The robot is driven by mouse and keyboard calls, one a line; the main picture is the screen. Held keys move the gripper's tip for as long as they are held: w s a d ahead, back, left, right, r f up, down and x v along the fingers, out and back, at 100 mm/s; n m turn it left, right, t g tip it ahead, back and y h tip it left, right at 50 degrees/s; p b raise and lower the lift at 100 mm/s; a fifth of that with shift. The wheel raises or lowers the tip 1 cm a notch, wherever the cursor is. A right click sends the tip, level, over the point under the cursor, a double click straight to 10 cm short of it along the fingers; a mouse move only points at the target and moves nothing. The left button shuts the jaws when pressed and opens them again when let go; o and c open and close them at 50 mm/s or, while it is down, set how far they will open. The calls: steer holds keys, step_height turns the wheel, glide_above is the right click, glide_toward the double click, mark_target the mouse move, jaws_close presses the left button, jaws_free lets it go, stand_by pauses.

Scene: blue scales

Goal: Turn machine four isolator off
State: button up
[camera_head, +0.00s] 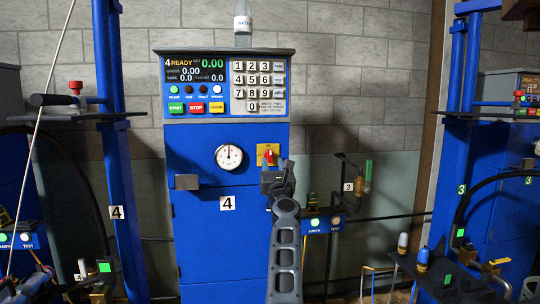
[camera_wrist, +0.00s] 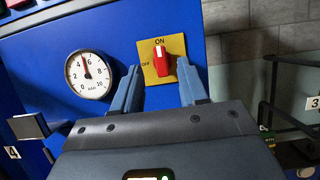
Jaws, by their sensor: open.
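The machine four isolator is a red rotary knob (camera_wrist: 161,62) on a yellow plate (camera_wrist: 149,78) marked ON at the top and OFF at the left. Its handle stands roughly upright, with its white mark toward ON. In the head view the knob (camera_head: 269,156) shows just above my gripper (camera_head: 277,172), which hides part of the plate. In the wrist view my gripper (camera_wrist: 160,88) is open, one finger to each side of the knob's lower part. The fingers look empty; I cannot tell whether they touch the knob.
A round pressure gauge (camera_head: 229,157) sits left of the isolator on the blue cabinet labelled 4 (camera_head: 190,220). The control panel (camera_head: 224,85) above shows READY. A bracket with a green handle (camera_head: 368,171) stands at the right. A blue post (camera_head: 109,150) stands at the left.

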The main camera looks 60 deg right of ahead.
mark_target(271, 156)
steer(key=b+x, duration=0.1)
steer(key=x, duration=0.5)
steer(key=shift+w+d+r, duration=0.1)
steer(key=shift+w+d, duration=0.2)
jaws_close()
